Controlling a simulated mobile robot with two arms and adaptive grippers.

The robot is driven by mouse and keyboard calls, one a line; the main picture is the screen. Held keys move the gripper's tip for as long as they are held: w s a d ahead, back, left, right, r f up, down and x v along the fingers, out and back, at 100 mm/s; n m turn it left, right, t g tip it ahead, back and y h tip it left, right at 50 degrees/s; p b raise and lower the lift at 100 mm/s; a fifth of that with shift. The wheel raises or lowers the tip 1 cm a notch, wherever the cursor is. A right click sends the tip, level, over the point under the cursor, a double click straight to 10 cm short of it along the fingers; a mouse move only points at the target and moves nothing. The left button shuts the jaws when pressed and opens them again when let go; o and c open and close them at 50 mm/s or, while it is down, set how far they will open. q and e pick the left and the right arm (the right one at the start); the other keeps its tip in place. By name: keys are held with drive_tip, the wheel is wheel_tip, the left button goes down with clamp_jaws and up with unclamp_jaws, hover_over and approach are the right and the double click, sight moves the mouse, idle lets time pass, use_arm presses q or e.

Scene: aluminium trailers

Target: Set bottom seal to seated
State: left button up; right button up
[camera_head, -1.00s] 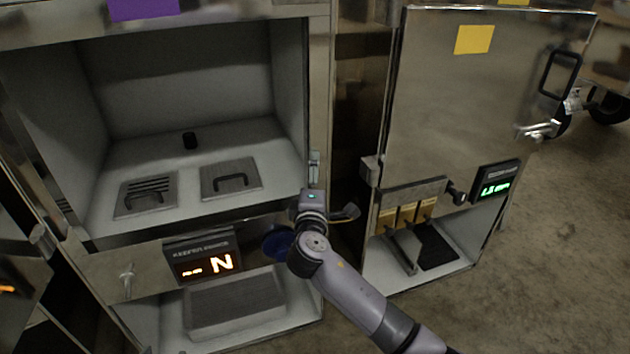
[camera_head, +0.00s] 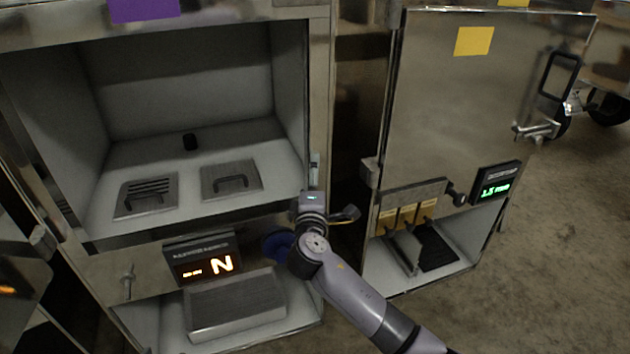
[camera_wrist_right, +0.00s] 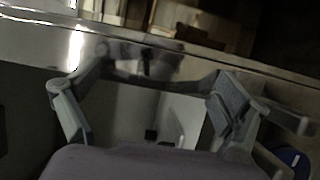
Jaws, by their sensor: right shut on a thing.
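My right gripper (camera_wrist_right: 152,110) has its two grey fingers on either side of a metal frame edge in the right wrist view. A dark curved bar (camera_wrist_right: 150,80) shows between them. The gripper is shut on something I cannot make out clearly. In the head view my right wrist hides the fingers at the post beside the left cabinet. A small upright metal latch (camera_head: 314,168) shows on that post just above the wrist. I cannot tell which part is the bottom seal. My left gripper is not in view.
The left cabinet holds two handled lids (camera_head: 231,180) and a lit orange display (camera_head: 205,263). A blue round part (camera_head: 278,246) is beside my wrist. The right cabinet door (camera_head: 470,110) is shut, above brass-coloured blocks (camera_head: 407,214) and a green display (camera_head: 496,189).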

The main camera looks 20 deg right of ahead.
drive_tip(key=shift+w, duration=0.65)
drive_tip(key=shift+c, duration=0.2)
drive_tip(key=shift+w, duration=0.2)
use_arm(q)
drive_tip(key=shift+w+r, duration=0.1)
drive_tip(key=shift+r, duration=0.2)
use_arm(e)
drive_tip(key=shift+o, duration=0.2)
drive_tip(key=shift+r, duration=0.1)
drive_tip(key=o, duration=1.2)
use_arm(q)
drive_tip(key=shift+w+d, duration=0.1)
use_arm(e)
drive_tip(key=shift+o, duration=0.6)
drive_tip(key=shift+w, duration=0.1)
drive_tip(key=v, duration=1.2)
